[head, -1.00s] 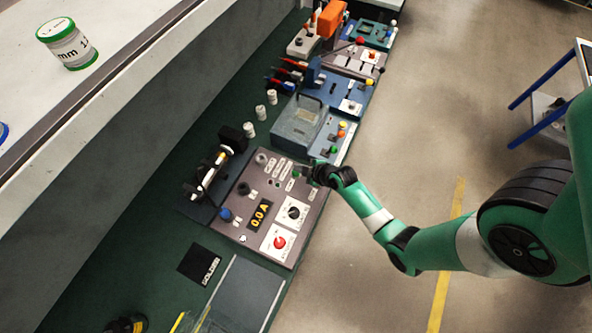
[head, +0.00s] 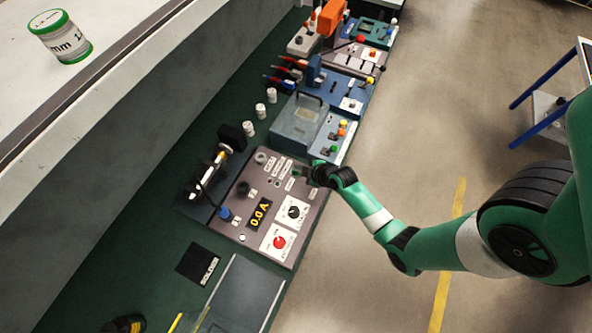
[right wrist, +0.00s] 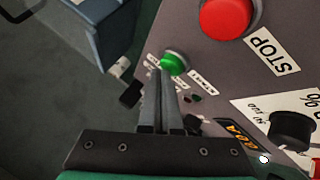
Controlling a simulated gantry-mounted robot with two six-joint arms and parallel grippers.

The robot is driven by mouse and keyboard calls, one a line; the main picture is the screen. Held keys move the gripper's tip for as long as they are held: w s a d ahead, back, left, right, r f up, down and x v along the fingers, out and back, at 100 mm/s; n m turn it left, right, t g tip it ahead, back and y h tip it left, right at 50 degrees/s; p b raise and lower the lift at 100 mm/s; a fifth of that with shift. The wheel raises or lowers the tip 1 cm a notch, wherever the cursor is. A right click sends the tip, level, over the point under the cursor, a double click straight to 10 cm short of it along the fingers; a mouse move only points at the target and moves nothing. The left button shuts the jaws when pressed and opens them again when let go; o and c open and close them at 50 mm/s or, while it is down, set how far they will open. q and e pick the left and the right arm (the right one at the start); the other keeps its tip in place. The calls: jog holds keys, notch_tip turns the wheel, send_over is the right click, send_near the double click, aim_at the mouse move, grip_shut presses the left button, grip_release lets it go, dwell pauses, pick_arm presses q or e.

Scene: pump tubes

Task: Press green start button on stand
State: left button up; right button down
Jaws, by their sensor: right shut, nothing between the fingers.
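The stand is a grey control panel (head: 225,218) with a 0.0 A display, lying on the dark green bench. In the right wrist view the green start button (right wrist: 174,63) sits on this panel (right wrist: 205,75), beside a START label. My right gripper (head: 306,172) is over the panel's upper right edge in the head view. In the right wrist view its fingers (right wrist: 168,82) are shut and empty, with tips right at the green button's lower edge. I cannot tell whether they touch it. My left gripper is not in view.
A large red STOP button (right wrist: 226,14) is close to the green one. A black knob (head: 293,212) and a red knob (head: 279,242) are on the panel. A blue-grey box unit (head: 300,122) stands just beyond.

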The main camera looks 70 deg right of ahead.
jog(key=shift+f+b, duration=0.35)
jog(key=shift+f, duration=0.1)
jog(key=shift+r, duration=0.1)
dwell(0.5)
jog(key=shift+r+p, duration=0.95)
jog(key=shift+p, duration=0.05)
notch_tip(320, 180, up, 5)
jog(key=p, duration=0.4)
jog(key=shift+r+p, duration=0.1)
jog(key=shift+p, duration=0.3)
